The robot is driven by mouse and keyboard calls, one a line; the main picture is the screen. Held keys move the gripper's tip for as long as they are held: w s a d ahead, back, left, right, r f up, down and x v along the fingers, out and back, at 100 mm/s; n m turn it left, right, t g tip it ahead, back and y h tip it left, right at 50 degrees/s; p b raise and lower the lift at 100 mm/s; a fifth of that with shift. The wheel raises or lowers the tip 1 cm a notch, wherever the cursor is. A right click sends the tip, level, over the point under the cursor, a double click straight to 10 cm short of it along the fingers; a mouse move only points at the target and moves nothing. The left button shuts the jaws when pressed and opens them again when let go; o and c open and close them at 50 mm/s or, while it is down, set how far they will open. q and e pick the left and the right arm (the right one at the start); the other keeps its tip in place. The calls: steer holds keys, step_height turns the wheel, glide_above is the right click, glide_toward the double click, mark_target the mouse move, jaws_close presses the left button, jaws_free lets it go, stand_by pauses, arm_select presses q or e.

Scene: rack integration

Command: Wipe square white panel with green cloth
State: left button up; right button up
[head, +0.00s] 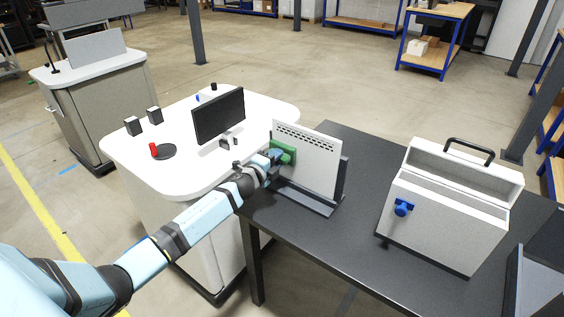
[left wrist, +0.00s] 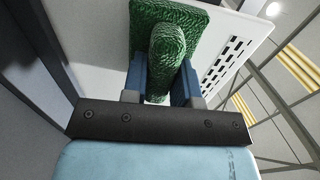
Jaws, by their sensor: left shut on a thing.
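The square white panel (head: 312,165) stands upright in a dark stand (head: 306,196) at the left end of the dark table. It has rows of dark slots along its top edge. The green cloth (head: 284,151) is at the panel's upper left. My left gripper (head: 275,157) is shut on the cloth. In the left wrist view, the blue fingers (left wrist: 165,82) grip a raised green ridge of the cloth (left wrist: 168,48), and the cloth's flat part lies against or very close to the white panel (left wrist: 100,45). My right gripper is not in view.
A grey toolbox (head: 445,222) with a black handle and a blue knob (head: 403,208) stands on the dark table (head: 350,245) to the right. Left of the panel, a white desk (head: 190,178) holds a monitor (head: 218,115) and a red object (head: 153,150). The table between stand and toolbox is clear.

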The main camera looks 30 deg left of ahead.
arm_select(q)
steer(key=shift+a, duration=0.3)
steer(key=shift+s, duration=0.1)
steer(key=shift+s+a+p, duration=0.2)
steer(key=shift+s+p, duration=0.5)
steer(key=shift+s, duration=2.2)
steer(key=shift+s+a+p, duration=0.1)
steer(key=shift+s+p, duration=0.2)
steer(key=shift+s, duration=1.2)
